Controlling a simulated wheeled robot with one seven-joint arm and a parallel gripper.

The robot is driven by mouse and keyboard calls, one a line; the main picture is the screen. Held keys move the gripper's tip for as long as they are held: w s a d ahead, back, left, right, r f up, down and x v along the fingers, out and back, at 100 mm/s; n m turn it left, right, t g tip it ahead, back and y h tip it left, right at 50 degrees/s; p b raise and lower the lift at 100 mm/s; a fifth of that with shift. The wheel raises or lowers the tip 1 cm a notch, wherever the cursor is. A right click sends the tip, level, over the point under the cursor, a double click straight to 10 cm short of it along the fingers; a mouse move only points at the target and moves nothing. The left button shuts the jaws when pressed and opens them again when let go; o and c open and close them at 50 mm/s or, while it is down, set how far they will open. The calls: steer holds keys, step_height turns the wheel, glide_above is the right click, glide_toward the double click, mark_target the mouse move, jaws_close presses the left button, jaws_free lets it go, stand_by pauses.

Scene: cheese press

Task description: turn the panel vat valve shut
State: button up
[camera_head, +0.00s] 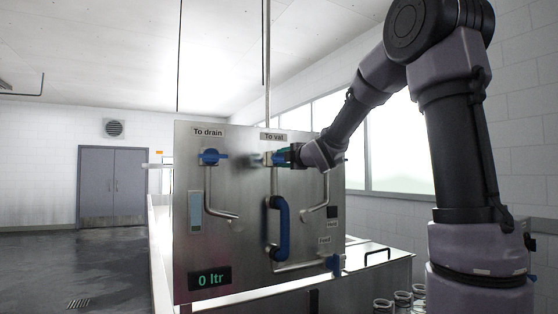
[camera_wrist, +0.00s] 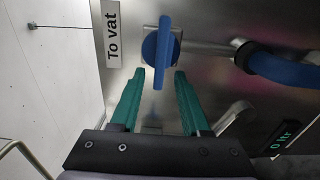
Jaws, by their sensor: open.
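The vat valve has a blue lever handle (camera_wrist: 163,45) beside the "To vat" label (camera_wrist: 112,35) in the wrist view. The lever lies crosswise to the steel pipe. My gripper (camera_wrist: 160,76) is open, with its green fingers on either side of the lever's near end. I cannot tell whether either finger touches it. In the head view, my gripper (camera_head: 284,157) is at the panel (camera_head: 240,230), just under the "To vat" label (camera_head: 273,137), and mostly hides the valve.
The blue "To drain" valve (camera_head: 209,157) is left on the same panel. A blue hose (camera_head: 281,228) curves below my gripper. A display (camera_head: 210,279) reads 0 ltr. Another blue valve (camera_head: 335,263) is at lower right, with glass jars (camera_head: 383,304) beside the vat.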

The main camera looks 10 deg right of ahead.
steer(key=v, duration=0.7)
steer(key=shift+s, duration=0.35)
steer(key=shift+d, duration=0.15)
steer(key=s+d+f+m+g+h, duration=0.5)
steer(key=s+d+m, duration=0.3)
steer(key=s+m, duration=0.45)
steer(key=s+a+f+m+g, duration=0.1)
steer(key=s+f+m+g, duration=0.1)
steer(key=s+f+m, duration=0.3)
steer(key=s+a+f+m+g+y, duration=0.1)
steer(key=s+a+f+m+g, duration=0.1)
steer(key=s+f+m, duration=0.3)
steer(key=s+m+g, duration=0.1)
steer(key=s+m, duration=0.2)
steer(key=s, duration=0.3)
steer(key=shift+s+a, duration=0.2)
steer(key=shift+a, duration=0.1)
